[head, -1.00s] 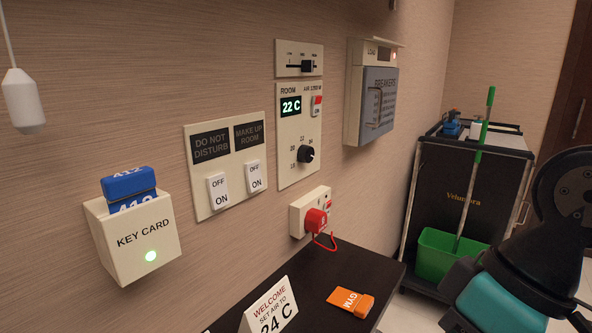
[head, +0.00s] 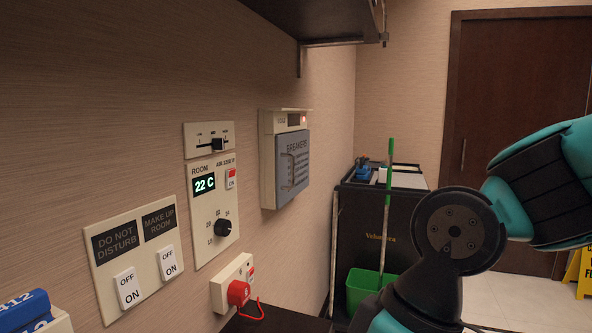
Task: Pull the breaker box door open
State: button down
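The breaker box (head: 269,125) is a cream box on the left wall, beyond the room air panel. Its grey door (head: 296,166), lettered BREAKERS, looks shut and has a wire-like handle (head: 288,172) on its front. A small red light shows at the box's upper right. My arm comes in at the right side of the view, well apart from the box. My gripper is not in view.
A dark housekeeping cart (head: 370,219) with a green bucket (head: 365,288) and a green-handled pole stands beyond the box. A dark shelf (head: 330,22) juts out above. A red plug (head: 239,292) sits in the wall socket. A yellow floor sign (head: 585,274) stands at far right.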

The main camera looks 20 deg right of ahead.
aim_at(294, 149)
jog(key=z, duration=0.05)
jog(key=k, duration=0.5)
jog(key=z, duration=0.9)
jog(key=i, duration=0.85)
jog(key=u, duration=0.6)
jog(key=i, duration=0.5)
jog(key=u, duration=0.65)
